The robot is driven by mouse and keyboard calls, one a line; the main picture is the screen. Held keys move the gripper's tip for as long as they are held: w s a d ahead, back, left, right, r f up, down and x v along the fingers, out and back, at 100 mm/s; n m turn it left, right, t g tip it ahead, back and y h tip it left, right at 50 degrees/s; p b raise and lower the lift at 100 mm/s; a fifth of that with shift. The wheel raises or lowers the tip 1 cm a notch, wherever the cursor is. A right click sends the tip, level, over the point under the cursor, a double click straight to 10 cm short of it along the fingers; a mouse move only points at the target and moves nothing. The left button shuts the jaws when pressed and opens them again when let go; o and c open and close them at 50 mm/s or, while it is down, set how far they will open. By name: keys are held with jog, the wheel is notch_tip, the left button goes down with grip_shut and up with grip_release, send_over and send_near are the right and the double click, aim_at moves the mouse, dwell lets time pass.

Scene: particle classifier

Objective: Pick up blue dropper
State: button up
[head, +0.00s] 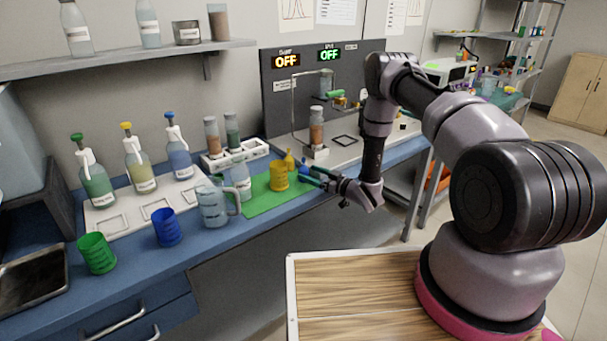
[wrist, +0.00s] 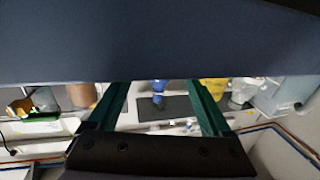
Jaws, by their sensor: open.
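The blue dropper (head: 303,164) is small and stands on the bench at the right end of the green mat (head: 262,205), partly hidden by my gripper in the head view. My gripper (head: 309,176) is open and empty, its dark green fingers pointing left toward the dropper. In the wrist view the blue dropper (wrist: 158,87) shows between the two spread fingers (wrist: 157,98), with no clear contact. Its lower or upper part is cut off there by a dark blue-grey surface.
A yellow beaker (head: 279,176) and a yellow dropper (head: 289,160) stand just left of the blue dropper. A clear pitcher (head: 213,203), a blue beaker (head: 166,227) and a green beaker (head: 97,253) stand farther left.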

jog(key=shift+x, duration=0.9)
jog(key=shift+c, duration=0.3)
grip_shut()
jog(key=shift+r, duration=0.15)
jog(key=shift+r, duration=4.75)
